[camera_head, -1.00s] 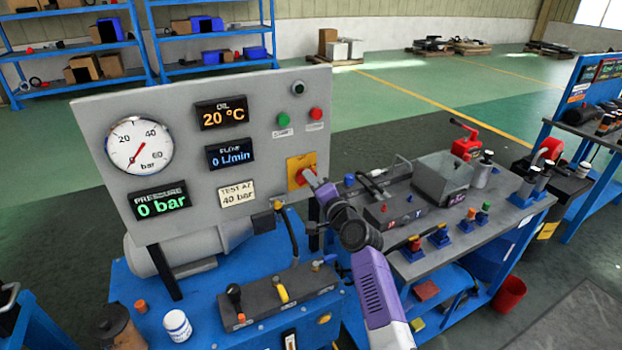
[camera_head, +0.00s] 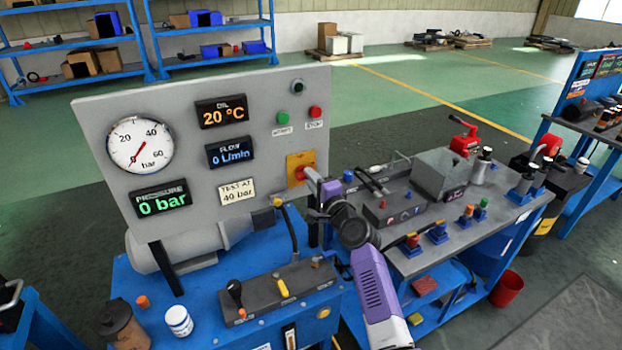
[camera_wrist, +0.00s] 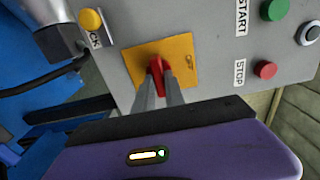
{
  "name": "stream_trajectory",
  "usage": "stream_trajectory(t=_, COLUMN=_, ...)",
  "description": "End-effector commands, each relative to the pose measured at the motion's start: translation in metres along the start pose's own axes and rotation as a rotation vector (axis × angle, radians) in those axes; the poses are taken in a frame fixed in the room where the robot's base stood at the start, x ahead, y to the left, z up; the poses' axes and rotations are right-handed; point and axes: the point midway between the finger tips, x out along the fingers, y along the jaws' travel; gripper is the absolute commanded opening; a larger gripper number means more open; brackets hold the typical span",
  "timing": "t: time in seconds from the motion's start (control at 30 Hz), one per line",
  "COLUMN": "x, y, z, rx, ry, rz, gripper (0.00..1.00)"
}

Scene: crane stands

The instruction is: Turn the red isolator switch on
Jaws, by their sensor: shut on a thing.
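The red isolator switch (camera_head: 300,173) sits on a yellow-orange plate (camera_head: 300,158) at the lower right of the grey panel. In the wrist view the red handle (camera_wrist: 158,68) shows between my fingers on the yellow plate (camera_wrist: 181,62). My gripper (camera_wrist: 160,76) is shut on the handle, with one finger on each side. In the head view my gripper (camera_head: 307,174) reaches the switch from the lower right, and the wrist hides part of it. The pressure display (camera_head: 162,200) reads 0 bar, and the flow display (camera_head: 229,152) reads 0 L/min.
A green start button (camera_head: 283,117) and a red stop button (camera_head: 315,111) are above the switch. A yellow knob (camera_wrist: 91,19) is at the panel edge in the wrist view. A lever block (camera_head: 280,295) stands below. A grey bench (camera_head: 420,262) with parts is at right.

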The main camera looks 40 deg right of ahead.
Motion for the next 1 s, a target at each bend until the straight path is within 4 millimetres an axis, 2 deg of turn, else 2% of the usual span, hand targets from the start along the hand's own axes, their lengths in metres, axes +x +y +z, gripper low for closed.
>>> stream_trajectory(t=0.2, x=0.0, y=0.001, z=-0.002, rx=0.003, ry=0.003, rz=0.001, gripper=0.0)
stream_trajectory(t=0.23, x=0.0, y=0.001, z=-0.002, rx=0.003, ry=0.003, rz=0.001, gripper=0.18)
stream_trajectory(t=0.33, x=0.0, y=0.001, z=-0.001, rx=0.002, ry=0.002, rz=0.001, gripper=0.36)
stream_trajectory(t=0.73, x=-0.005, y=0.0, z=0.0, rx=-0.001, ry=0.001, rz=0.0, gripper=0.36)
stream_trajectory(t=1.0, x=-0.044, y=0.002, z=-0.001, rx=-0.002, ry=0.001, rz=0.002, gripper=0.36)
